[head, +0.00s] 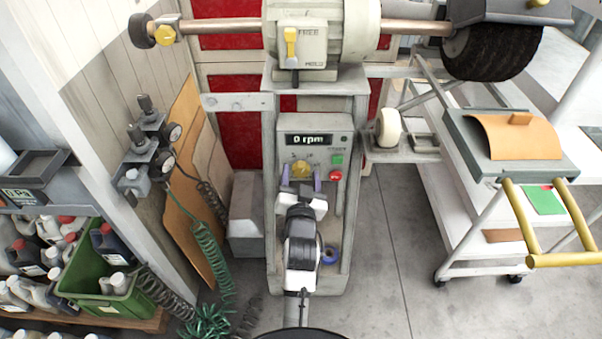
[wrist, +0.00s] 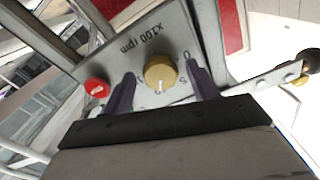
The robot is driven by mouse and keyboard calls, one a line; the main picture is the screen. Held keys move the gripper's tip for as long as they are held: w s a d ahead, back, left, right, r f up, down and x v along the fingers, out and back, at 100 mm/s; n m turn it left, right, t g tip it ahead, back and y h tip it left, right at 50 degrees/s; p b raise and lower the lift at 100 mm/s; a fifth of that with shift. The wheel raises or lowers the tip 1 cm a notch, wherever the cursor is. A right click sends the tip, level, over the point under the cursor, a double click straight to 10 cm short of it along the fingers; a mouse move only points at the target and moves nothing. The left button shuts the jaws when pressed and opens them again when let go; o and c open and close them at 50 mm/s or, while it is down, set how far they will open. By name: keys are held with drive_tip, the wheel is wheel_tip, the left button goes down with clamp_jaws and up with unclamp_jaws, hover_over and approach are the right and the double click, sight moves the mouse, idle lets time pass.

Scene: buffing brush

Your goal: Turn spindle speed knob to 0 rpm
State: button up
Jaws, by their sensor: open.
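The yellow spindle speed knob (head: 301,168) is on the grey control panel (head: 316,124) of the machine. In the wrist view, the knob (wrist: 160,72) sits between the open fingers (wrist: 161,82), with a gap visible on each side. Its white mark points toward the bottom of that view, away from the printed 0 at upper right. Contact with the panel cannot be told.
A green button (head: 337,160) and a red button (head: 335,176) are right of the knob; the red one (wrist: 97,87) is left in the wrist view. The spindle motor (head: 320,30) is above. A white cart (head: 425,190) stands right, shelves with bottles left.

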drive_tip(key=shift+s, duration=0.1)
drive_tip(key=c, duration=1)
